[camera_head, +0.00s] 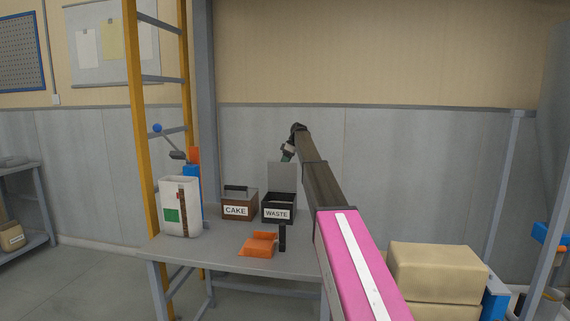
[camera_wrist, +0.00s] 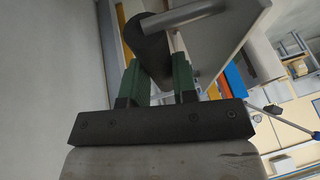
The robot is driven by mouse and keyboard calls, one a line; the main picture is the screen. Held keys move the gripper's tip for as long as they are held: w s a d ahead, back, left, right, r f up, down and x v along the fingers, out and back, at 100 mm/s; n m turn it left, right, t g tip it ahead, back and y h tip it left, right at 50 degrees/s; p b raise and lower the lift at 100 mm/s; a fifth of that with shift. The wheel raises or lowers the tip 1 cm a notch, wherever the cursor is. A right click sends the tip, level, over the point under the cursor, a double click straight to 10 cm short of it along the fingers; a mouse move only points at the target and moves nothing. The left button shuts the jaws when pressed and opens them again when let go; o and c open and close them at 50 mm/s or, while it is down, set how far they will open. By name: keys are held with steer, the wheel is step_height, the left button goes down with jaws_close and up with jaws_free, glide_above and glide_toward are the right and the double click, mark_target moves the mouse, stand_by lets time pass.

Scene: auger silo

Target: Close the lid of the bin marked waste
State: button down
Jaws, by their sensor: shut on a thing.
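The bin marked WASTE (camera_head: 277,214) is a dark box on the table, beside the bin marked CAKE (camera_head: 236,211). The waste bin's grey lid (camera_head: 282,174) stands upright at the back, open. My gripper (camera_head: 287,152) is at the top of this lid, partly hidden by my own arm. In the wrist view the lid shows as a pale grey panel (camera_wrist: 215,45) with a round bar (camera_wrist: 185,15) and a dark disc-shaped knob (camera_wrist: 152,45). My green fingers (camera_wrist: 158,78) are shut on the dark knob.
The grey table (camera_head: 215,250) also holds a white container (camera_head: 180,208), an orange scoop (camera_head: 258,245) and a small black upright piece (camera_head: 282,238). Tan sacks (camera_head: 437,272) are stacked at the right. A yellow ladder (camera_head: 137,110) stands at the left.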

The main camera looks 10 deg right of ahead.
mark_target(282, 167)
steer(key=shift+s+a+r+t, duration=0.15)
steer(key=shift+s+t, duration=0.15)
steer(key=shift+s, duration=0.25)
steer(key=s+a+t, duration=0.1)
steer(key=s+t, duration=0.1)
steer(key=s+n+t+h, duration=0.1)
steer(key=s+t, duration=0.1)
steer(key=s, duration=0.1)
steer(key=s+a+t+h, duration=0.1)
steer(key=s+t, duration=0.1)
steer(key=s, duration=0.1)
steer(key=shift+s+a+f, duration=0.2)
steer(key=shift+s+a, duration=0.05)
steer(key=shift+a, duration=0.1)
steer(key=shift+s+a+f+n+t+h, duration=0.25)
steer(key=shift+s+a+f+n+t, duration=0.2)
steer(key=shift+s+f+t, duration=1)
steer(key=shift+s+a+f+n+t+h, duration=0.2)
steer(key=shift+s+a+f+n+t, duration=0.25)
steer(key=shift+s+f+t, duration=0.95)
steer(key=shift+s+a+f+n+t+h, duration=0.25)
steer(key=shift+s+a+f+n+t, duration=0.2)
steer(key=shift+s+f+t, duration=0.95)
steer(key=c, duration=0.9)
jaws_free()
steer(key=shift+w+f, duration=0.25)
steer(key=a+v, duration=0.1)
steer(key=v, duration=0.9)
steer(key=shift+s+d, duration=0.45)
